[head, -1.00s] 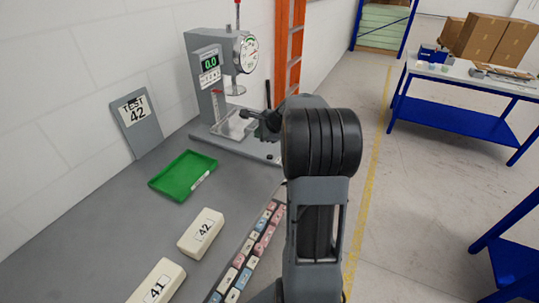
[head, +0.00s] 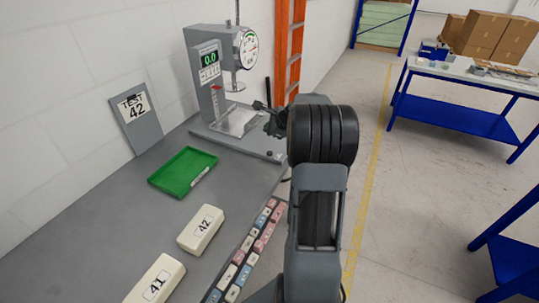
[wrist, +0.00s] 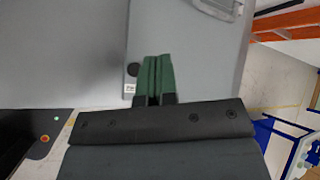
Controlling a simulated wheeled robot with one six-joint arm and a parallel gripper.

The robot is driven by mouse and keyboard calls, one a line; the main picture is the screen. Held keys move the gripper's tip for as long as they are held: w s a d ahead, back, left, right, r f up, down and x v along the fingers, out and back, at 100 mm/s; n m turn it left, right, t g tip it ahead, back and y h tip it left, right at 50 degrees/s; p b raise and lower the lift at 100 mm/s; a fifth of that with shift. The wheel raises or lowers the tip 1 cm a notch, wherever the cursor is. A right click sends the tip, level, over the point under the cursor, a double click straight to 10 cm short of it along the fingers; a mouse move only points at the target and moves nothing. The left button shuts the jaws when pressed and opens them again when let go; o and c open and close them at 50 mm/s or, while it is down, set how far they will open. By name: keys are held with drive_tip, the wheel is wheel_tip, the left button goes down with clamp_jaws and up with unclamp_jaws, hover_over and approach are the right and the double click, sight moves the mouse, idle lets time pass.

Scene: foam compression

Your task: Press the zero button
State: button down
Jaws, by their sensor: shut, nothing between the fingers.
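The grey press machine (head: 212,95) stands at the back of the bench by the wall. Its display (head: 209,58) reads 0.0 in green, and a white strip with small dark marks (head: 210,73) sits below it. I cannot read which mark is the zero button. A round black knob (head: 269,154) is on the base's front edge; a round black knob with a small label also shows in the wrist view (wrist: 132,69). My gripper (head: 259,106) is shut and empty, beside the press bed. Its green fingers (wrist: 157,58) lie together over the grey base, just right of that knob.
A round plate (head: 235,86) hangs under the dial gauge (head: 248,50). A green tray (head: 184,172), foam blocks 42 (head: 190,240) and 41 (head: 142,291), and a TEST 42 board (head: 146,138) are on the bench. An orange ladder (head: 283,45) stands behind.

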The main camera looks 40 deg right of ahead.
sight(269, 153)
drive_tip(key=shift+f+b, duration=3.05)
drive_tip(key=shift+f, duration=0.85)
drive_tip(key=shift+f, duration=0.1)
drive_tip(key=shift+f+b, duration=0.3)
drive_tip(key=shift+b, duration=0.05)
drive_tip(key=shift+f+b, duration=0.4)
drive_tip(key=shift+f, duration=0.1)
drive_tip(key=shift+r, duration=0.1)
drive_tip(key=shift+r+p, duration=0.75)
drive_tip(key=shift+r, duration=0.1)
drive_tip(key=shift+r, duration=0.1)
wheel_tip(269, 153, up, 5)
drive_tip(key=p, duration=0.4)
